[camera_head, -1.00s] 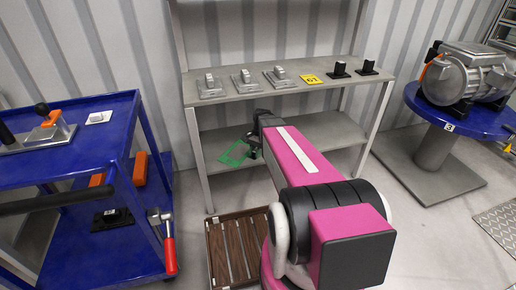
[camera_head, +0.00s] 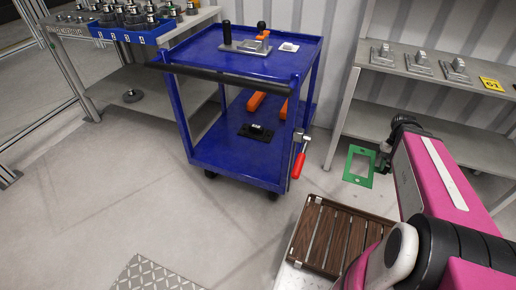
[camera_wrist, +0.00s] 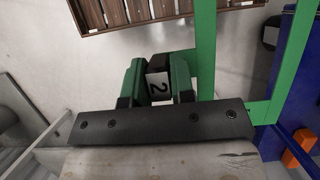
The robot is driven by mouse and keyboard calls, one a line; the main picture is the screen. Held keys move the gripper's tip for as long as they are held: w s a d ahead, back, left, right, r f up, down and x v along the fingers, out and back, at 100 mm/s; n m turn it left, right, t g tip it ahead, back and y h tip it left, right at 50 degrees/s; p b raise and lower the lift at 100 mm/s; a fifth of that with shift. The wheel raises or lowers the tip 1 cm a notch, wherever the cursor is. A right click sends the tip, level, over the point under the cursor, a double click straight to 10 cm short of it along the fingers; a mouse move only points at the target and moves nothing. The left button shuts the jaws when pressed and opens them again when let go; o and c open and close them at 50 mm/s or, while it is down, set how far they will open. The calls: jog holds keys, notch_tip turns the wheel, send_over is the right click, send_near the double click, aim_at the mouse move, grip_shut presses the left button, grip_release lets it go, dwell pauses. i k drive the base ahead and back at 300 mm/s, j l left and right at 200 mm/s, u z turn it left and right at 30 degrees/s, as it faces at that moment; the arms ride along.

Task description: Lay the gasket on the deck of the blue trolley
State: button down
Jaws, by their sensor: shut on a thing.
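The gasket is a flat green rectangular frame (camera_head: 357,182), hanging in the air in front of the grey bench; it also shows in the wrist view (camera_wrist: 204,50). My gripper (camera_head: 386,150) is shut on it. In the wrist view my gripper's fingers (camera_wrist: 157,82) close on a dark block marked 2 beside the frame. The blue trolley (camera_head: 205,48) stands left of the gasket, apart from it. Its top deck carries a black cylinder (camera_head: 227,32), a metal fixture (camera_head: 247,46) and a small white plate (camera_head: 289,47). Bare blue deck shows at the front and left.
A red-handled tool (camera_head: 298,164) hangs at the trolley's right front corner. Orange bars (camera_head: 257,101) and a black block (camera_head: 256,132) lie on its lower shelf. A brown slatted pallet (camera_head: 335,236) lies on the floor below my arm. Floor in front of the trolley is clear.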

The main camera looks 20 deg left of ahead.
aim_at(244, 152)
jog(key=k+j, duration=0.7)
jog(key=j, duration=0.9)
jog(key=i+j, duration=0.1)
jog(key=j, duration=0.75)
jog(key=i+j, duration=0.1)
jog(key=j, duration=0.3)
jog(key=i+j, duration=0.1)
jog(key=j, duration=0.3)
jog(key=u, duration=0.05)
